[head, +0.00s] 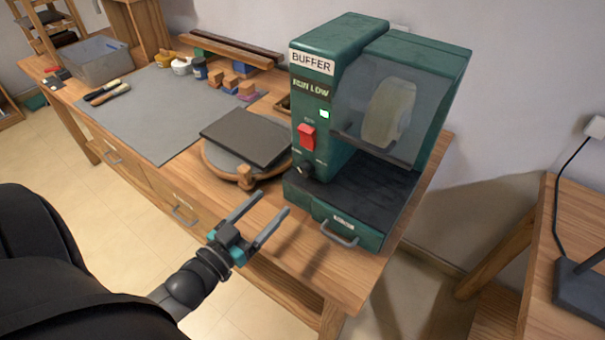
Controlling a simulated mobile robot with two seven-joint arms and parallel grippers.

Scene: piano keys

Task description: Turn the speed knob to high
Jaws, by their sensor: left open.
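The green buffer machine (352,110) stands on the right end of the wooden workbench. Its front panel carries a "BUFFER" label, a small display reading what looks like "RUN LOW", a lit green light (324,114) and a red switch (307,137). The black speed knob (306,171) sits below the switch, low on the panel; its exact pointer setting is too small to tell. A buffing wheel (388,115) is behind a clear shield. My left gripper (270,211) is open and empty, in front of the bench edge, below and left of the knob, not touching it. My right gripper is not visible.
A round turntable with a dark slab (245,137) lies just left of the buffer. A drawer handle (338,235) juts from the buffer's base. A grey mat (155,105), blocks, jars and a grey bin (94,62) are farther left. Another table stands at right.

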